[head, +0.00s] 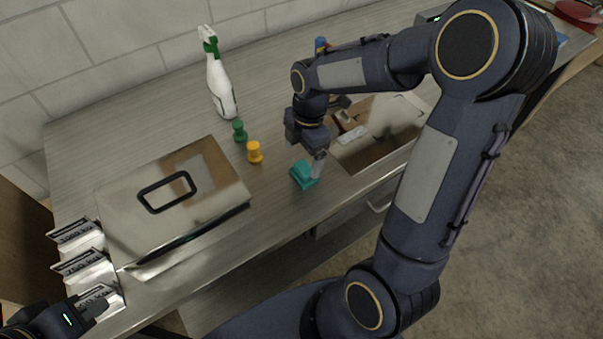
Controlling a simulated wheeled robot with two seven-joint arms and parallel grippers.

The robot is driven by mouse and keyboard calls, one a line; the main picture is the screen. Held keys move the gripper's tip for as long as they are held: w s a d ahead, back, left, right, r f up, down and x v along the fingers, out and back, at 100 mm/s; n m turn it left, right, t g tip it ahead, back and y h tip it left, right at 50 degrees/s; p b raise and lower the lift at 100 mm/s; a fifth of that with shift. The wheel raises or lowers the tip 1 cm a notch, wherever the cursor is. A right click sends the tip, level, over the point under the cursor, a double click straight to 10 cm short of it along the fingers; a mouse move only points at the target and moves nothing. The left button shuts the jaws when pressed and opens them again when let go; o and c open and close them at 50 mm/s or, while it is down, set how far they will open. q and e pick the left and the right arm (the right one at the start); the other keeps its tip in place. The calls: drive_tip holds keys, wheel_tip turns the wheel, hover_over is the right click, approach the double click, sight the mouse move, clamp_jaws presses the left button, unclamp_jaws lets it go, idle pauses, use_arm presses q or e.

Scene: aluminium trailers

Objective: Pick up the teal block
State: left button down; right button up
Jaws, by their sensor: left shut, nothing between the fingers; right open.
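The teal block (303,175) lies on the metal counter, left of the sink opening and close to the counter's front edge. My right gripper (318,168) points down at the block's right side, with its fingertips at or very near it. It is open; whether a finger touches the block cannot be told. My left gripper (88,306) is at the bottom left corner, shut and empty, beside the metal label holders and far from the block.
A green peg (239,131) and a yellow peg (254,152) stand left of the block. A white spray bottle (219,80) stands near the wall. A metal lid with a black handle (168,192) covers the left part. The sink opening (378,137) lies right of the block.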

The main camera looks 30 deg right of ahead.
sight(304, 167)
drive_tip(key=f, duration=0.3)
drive_tip(key=f+p, duration=0.1)
drive_tip(key=shift+s+d+f, duration=0.1)
drive_tip(key=shift+s+f, duration=0.2)
drive_tip(key=shift+f, duration=0.35)
drive_tip(key=shift+c, duration=0.3)
drive_tip(key=c, duration=1)
drive_tip(key=shift+r, duration=0.2)
